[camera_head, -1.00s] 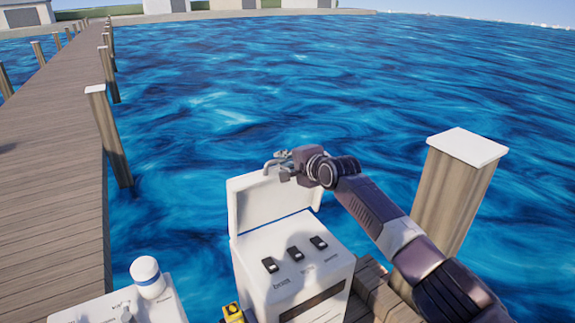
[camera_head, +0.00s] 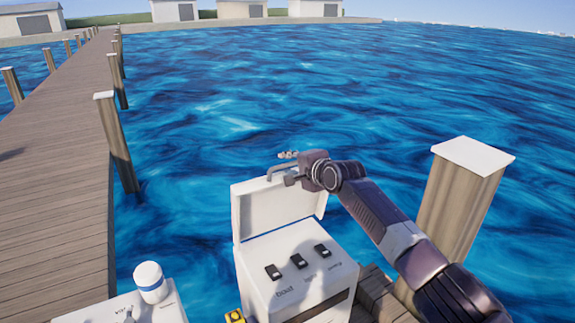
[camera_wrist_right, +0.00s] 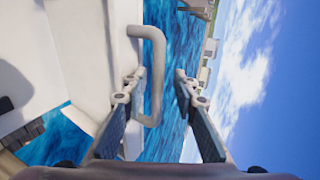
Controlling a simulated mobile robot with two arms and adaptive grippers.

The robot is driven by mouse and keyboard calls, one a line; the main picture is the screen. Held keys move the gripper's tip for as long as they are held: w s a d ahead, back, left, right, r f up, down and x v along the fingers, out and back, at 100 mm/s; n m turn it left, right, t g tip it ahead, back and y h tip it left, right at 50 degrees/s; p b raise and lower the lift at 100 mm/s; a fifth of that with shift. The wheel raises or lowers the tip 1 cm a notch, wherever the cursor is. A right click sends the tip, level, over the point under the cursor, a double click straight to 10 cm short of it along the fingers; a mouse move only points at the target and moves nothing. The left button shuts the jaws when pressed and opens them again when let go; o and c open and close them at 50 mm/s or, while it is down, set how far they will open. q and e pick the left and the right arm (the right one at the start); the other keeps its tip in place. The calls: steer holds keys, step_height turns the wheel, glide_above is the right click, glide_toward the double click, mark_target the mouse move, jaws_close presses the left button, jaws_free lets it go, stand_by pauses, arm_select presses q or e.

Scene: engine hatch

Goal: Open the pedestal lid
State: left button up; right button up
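The white pedestal (camera_head: 318,283) stands at the bottom centre of the head view, with several black switches on its top panel. Its lid (camera_head: 262,212) stands raised and upright at the panel's back edge. A bent handle (camera_head: 281,170) is on the lid's upper edge; it also shows in the right wrist view (camera_wrist_right: 156,75). My right gripper (camera_head: 287,168) is at this handle. In the wrist view its two fingers are spread wide, with the handle between them, nearer the left finger. Whether that finger touches the handle is unclear. My left gripper is not in view.
A wooden post with a white cap (camera_head: 460,200) stands right of the pedestal, close to my right arm. Open water lies behind.

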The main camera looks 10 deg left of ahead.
steer(key=shift+a+f, duration=0.1)
steer(key=shift+s+d, duration=0.2)
steer(key=shift+s, duration=0.1)
steer(key=v, duration=1.1)
steer(key=shift+d, duration=0.2)
